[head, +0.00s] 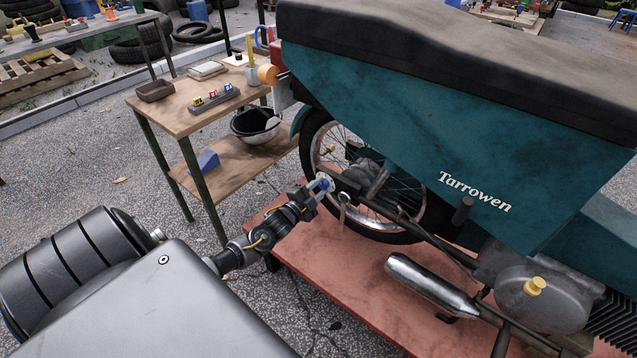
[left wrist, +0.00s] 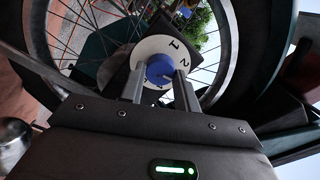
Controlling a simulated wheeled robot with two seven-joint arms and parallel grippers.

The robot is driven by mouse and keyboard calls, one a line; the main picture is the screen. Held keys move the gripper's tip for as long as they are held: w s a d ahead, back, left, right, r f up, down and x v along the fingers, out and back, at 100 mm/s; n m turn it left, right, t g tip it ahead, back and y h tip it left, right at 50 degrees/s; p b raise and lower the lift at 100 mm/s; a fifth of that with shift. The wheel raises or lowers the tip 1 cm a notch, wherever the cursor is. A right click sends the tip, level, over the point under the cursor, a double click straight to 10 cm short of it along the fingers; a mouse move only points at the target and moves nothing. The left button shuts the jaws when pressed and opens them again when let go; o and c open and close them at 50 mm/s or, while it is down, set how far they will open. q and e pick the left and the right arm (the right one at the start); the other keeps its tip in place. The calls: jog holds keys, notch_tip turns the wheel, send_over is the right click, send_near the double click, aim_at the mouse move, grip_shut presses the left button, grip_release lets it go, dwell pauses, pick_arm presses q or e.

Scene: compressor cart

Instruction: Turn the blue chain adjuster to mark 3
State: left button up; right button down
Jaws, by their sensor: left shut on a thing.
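The blue chain adjuster (left wrist: 160,70) is a round blue knob in front of a white dial (left wrist: 148,48) near the motorcycle's rear wheel. The marks 1 and 2 show on the dial in the left wrist view; the part nearer my gripper is hidden. My left gripper (left wrist: 160,88) is shut on the blue knob, one finger on each side. In the head view the blue adjuster (head: 323,184) is small and sits between the fingertips of my left gripper (head: 319,189). Which mark the knob points to I cannot tell. My right gripper is not in view.
The teal motorcycle (head: 400,130) stands on a red platform (head: 350,290). Its exhaust (head: 430,284) lies to the right of my gripper. A wooden table (head: 178,115) with small items and a lower shelf stands behind at left. Grey ground is clear between.

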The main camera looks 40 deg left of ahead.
pick_arm(q)
jog(key=shift+m, duration=1.1)
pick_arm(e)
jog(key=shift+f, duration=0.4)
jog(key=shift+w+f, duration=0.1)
pick_arm(q)
jog(key=o, duration=1)
jog(key=shift+c, duration=0.2)
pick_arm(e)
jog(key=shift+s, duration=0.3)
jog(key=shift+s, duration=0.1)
